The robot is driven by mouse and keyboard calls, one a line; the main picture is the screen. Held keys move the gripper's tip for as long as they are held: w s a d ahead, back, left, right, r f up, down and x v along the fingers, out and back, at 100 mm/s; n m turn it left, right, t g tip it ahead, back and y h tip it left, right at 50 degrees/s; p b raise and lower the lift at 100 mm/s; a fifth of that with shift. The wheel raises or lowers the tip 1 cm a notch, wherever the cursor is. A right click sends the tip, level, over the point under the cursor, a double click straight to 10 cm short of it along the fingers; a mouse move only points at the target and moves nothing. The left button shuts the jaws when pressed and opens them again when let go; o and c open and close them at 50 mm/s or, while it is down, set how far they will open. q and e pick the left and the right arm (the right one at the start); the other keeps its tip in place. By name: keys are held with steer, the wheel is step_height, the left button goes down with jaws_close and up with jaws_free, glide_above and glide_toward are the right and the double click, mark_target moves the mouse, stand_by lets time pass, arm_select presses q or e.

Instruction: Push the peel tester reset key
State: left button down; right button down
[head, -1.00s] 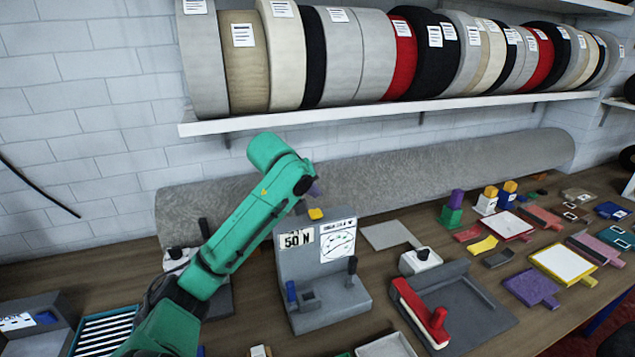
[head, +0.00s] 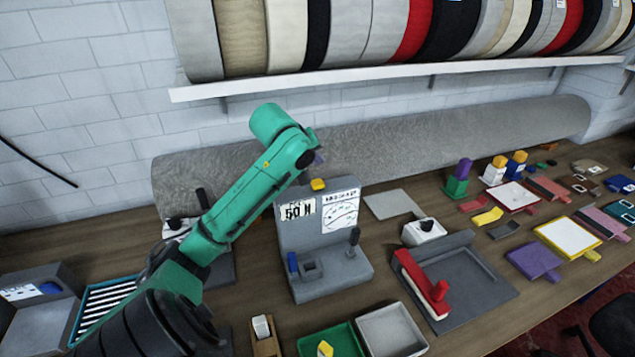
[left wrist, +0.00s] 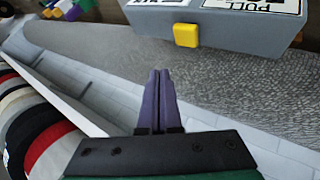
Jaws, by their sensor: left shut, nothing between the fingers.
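The peel tester (head: 328,268) is a grey block with an upright back panel, standing on the bench. The panel has a "50 N" label and a dial sheet. A small yellow key (head: 318,184) sits at its top edge and also shows in the left wrist view (left wrist: 186,35). My left gripper (head: 318,159) has purple fingers, pressed together and empty. It is just above and behind the yellow key, apart from it. In the left wrist view its fingertips (left wrist: 160,72) point towards the tester, below the key in the picture. My right gripper is not in view.
A long rolled grey rug (head: 400,130) lies along the wall behind the tester. A shelf (head: 400,76) of binding rolls is above it. A red-handled grey tool (head: 425,285), a green tray (head: 335,340) and a grey tray (head: 390,330) stand near the tester.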

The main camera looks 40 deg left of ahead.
mark_target(316, 185)
arm_select(q)
steer(key=f, duration=0.1)
steer(key=f+b, duration=0.1)
steer(key=f, duration=0.1)
steer(key=shift+s+d+f+b, duration=0.15)
steer(key=shift+s+b, duration=0.1)
steer(key=shift+b, duration=0.05)
steer(key=shift+w+f, duration=0.2)
steer(key=shift+f, duration=0.05)
steer(key=shift+s+r, duration=0.1)
steer(key=shift+s, duration=0.05)
stand_by(1.2)
steer(key=shift+f, duration=0.45)
